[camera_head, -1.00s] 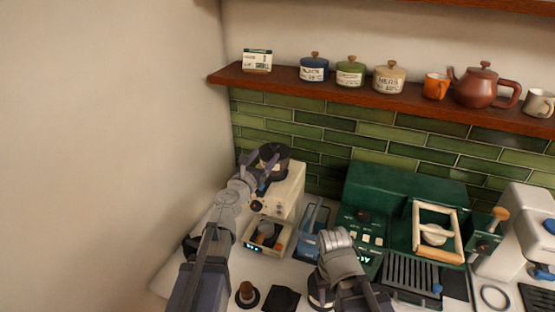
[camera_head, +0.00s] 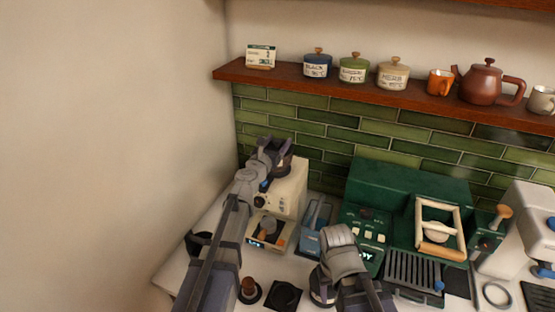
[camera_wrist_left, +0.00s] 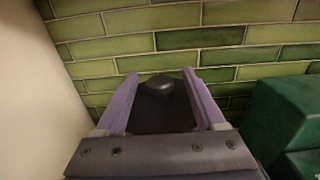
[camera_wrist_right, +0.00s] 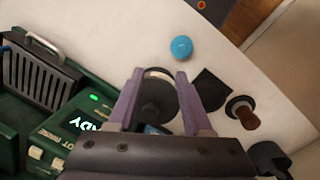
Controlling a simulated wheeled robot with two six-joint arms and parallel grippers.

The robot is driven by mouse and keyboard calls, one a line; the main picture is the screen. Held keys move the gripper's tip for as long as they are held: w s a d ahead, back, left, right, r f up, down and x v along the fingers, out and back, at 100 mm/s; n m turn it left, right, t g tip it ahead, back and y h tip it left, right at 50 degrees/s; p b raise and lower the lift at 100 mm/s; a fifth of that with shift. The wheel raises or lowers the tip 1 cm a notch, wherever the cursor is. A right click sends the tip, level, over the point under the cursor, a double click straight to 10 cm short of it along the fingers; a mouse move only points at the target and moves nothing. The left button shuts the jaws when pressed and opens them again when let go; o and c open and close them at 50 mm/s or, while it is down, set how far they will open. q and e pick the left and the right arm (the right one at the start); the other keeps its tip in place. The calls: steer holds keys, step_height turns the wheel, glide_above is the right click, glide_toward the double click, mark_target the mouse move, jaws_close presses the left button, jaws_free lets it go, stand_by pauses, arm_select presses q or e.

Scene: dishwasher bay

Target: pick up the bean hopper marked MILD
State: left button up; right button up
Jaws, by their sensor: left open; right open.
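A dark bean hopper (camera_head: 283,168) stands on top of a cream grinder (camera_head: 290,190) at the left of the counter. In the left wrist view the dark hopper (camera_wrist_left: 160,115), with a knob on its lid, shows between my left fingers. No MILD marking is readable on it. My left gripper (camera_head: 273,147) is open at the hopper, with its fingers on either side in the wrist view; contact cannot be told. My right gripper (camera_wrist_right: 160,76) is open above the front counter, with a dark round item (camera_wrist_right: 152,100) below and between its fingers.
A green espresso machine (camera_head: 400,185) stands right of the grinder, with a blue container (camera_head: 317,215) between them. A wooden shelf (camera_head: 330,91) with canisters, cups and a teapot runs above. The wall is close on the left. A tamper (camera_head: 249,288) and black mat (camera_head: 285,295) lie in front.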

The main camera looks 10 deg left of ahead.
arm_select(q)
steer(key=shift+s, duration=0.1)
steer(key=shift+c, duration=0.4)
jaws_close()
stand_by(0.8)
